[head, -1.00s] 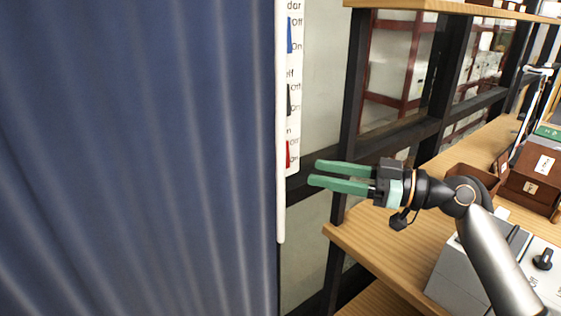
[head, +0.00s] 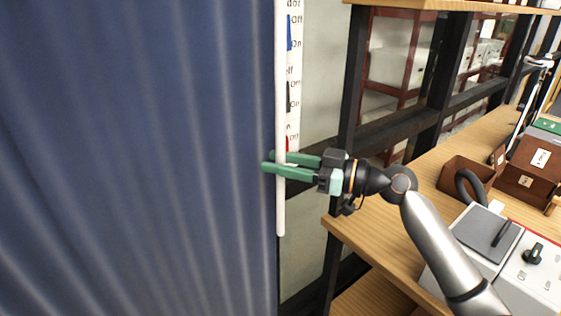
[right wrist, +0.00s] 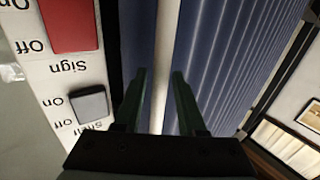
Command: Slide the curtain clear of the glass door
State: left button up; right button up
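The blue pleated curtain (head: 130,150) fills the left of the head view and hangs behind the fingers in the right wrist view (right wrist: 225,60). A white upright rod (head: 280,90) runs along its right edge and ends below my gripper. My right gripper (head: 267,161) has its green fingers apart, one on each side of the rod. In the right wrist view the rod (right wrist: 163,50) passes between the fingers, with a gap visible. I cannot make out a glass door; the curtain hides what is behind it. My left gripper is not in view.
A labelled switch panel (head: 295,60) with coloured rockers is on the wall right beside the rod. A black-framed shelf with a wooden top (head: 400,190) stands to the right, bearing a grey machine (head: 490,240) and brown boxes (head: 530,165).

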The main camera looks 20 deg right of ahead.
grip_shut()
dwell(1.1)
